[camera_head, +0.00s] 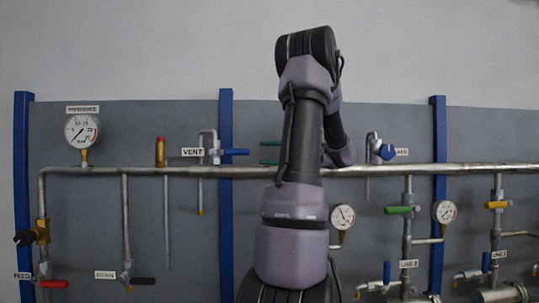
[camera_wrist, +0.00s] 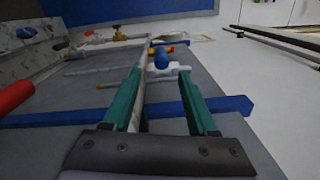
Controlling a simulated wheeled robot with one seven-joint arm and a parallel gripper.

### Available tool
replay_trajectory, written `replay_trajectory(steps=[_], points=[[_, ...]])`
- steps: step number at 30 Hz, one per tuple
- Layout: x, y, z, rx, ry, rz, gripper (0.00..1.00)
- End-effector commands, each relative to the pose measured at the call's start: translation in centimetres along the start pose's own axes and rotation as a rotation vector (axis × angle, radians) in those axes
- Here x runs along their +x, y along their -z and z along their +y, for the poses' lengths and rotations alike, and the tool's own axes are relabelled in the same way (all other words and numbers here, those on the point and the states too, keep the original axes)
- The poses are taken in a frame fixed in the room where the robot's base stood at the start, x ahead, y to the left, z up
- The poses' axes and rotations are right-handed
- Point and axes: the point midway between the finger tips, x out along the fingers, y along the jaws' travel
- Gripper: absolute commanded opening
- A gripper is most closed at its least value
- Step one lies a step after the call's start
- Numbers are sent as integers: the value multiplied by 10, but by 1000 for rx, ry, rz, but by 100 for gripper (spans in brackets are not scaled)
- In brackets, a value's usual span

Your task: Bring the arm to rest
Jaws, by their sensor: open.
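My arm rises in the middle of the head view and bends down behind itself. My gripper (camera_head: 268,152) shows there as two green fingers pointing left, partly hidden by the arm. The blue lever of the VENT valve (camera_head: 236,152) lies just left of the fingertips, and a small gap seems to separate them. In the wrist view my gripper (camera_wrist: 161,70) has its green fingers spread apart, with nothing held. A blue lever end (camera_wrist: 160,58) faces the camera between and beyond the fingertips.
A long horizontal pipe (camera_head: 400,169) runs across the grey panel, with a large gauge (camera_head: 82,131) at left. Another blue-handled valve (camera_head: 386,151) is right of my arm. Blue posts (camera_head: 226,250) stand along the panel. A red cylinder (camera_wrist: 12,96) is at the wrist view's left edge.

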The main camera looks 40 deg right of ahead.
Motion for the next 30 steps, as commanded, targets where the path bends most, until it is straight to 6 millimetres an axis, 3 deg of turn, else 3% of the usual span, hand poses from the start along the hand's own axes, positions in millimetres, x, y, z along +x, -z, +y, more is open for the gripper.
replay_trajectory(steps=[10,14,17,21,25,30], points=[[2,-1,0,0,-5,-4,59],[24,-16,6,8,-74,-47,59],[62,-46,21,19,-220,-122,59],[120,-112,64,0,-566,-220,59],[144,-159,105,-83,-860,-209,59],[155,-194,141,-292,-1118,-66,59]])
